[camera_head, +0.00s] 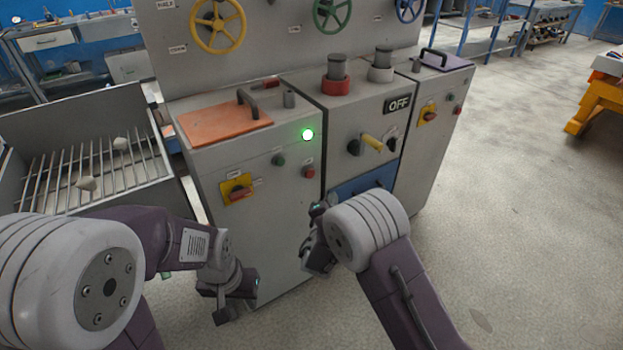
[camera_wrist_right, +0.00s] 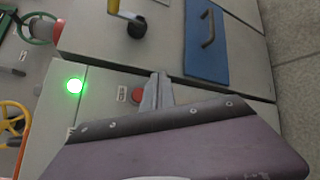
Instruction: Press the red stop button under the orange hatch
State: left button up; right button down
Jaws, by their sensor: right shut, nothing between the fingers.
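The orange hatch (camera_head: 225,122) lies closed-looking on the sloped top of the left grey cabinet, with a dark handle. Below it on the cabinet front is a small red button (camera_head: 309,172), right of a green button (camera_head: 278,160). In the right wrist view the red button (camera_wrist_right: 138,96) sits just left of my right gripper's fingertips (camera_wrist_right: 161,80). The fingers are shut and empty; contact cannot be told. In the head view my right gripper (camera_head: 314,238) is low before the cabinet, partly hidden by its arm. My left gripper (camera_head: 237,300) is low at the left; its jaw opening is unclear.
A green lamp (camera_head: 307,134) glows on the left cabinet. A yellow plate with a red switch (camera_head: 238,189) is on its front. The middle cabinet has a yellow lever (camera_head: 372,142) and a blue drawer (camera_head: 362,184). A second red button (camera_head: 457,110) is on the right cabinet.

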aim_at(310, 173)
jog(key=w+a, duration=0.5)
jog(key=w, duration=0.2)
dwell(0.5)
jog(key=shift+r, duration=0.1)
jog(key=shift+w+a, duration=0.1)
jog(key=shift+w, duration=0.05)
dwell(1.6)
jog(key=shift+w+a+b, duration=0.2)
jog(key=shift+w+b, duration=0.1)
jog(key=shift+b, duration=0.25)
